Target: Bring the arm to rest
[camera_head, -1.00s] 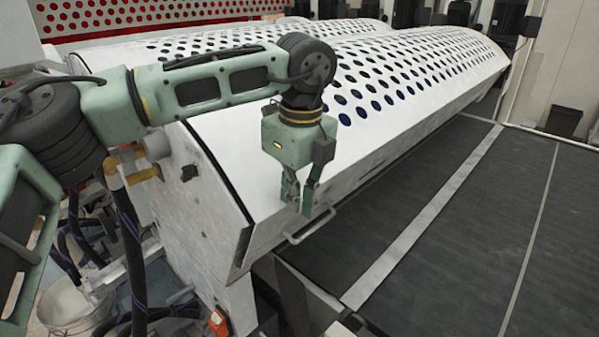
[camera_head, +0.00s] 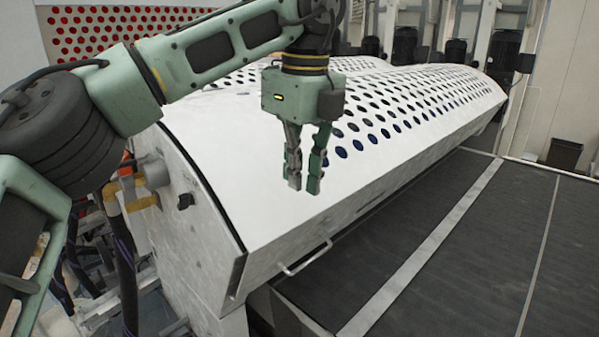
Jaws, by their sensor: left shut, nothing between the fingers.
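My left arm comes in from the left, with its gripper (camera_head: 304,187) pointing down in front of the white perforated cover (camera_head: 265,215) of the roller coater. The gripper is shut and empty; its fingers lie close together. It appears above and apart from the metal handle (camera_head: 305,258) on the cover's lower front edge. My right gripper is not in view.
A dark conveyor belt (camera_head: 440,270) with a light strip (camera_head: 425,250) runs along the right of the cover. Pipes and a valve (camera_head: 140,190) are at the cover's left end. Several dark motors (camera_head: 405,45) and a bin (camera_head: 563,154) stand behind.

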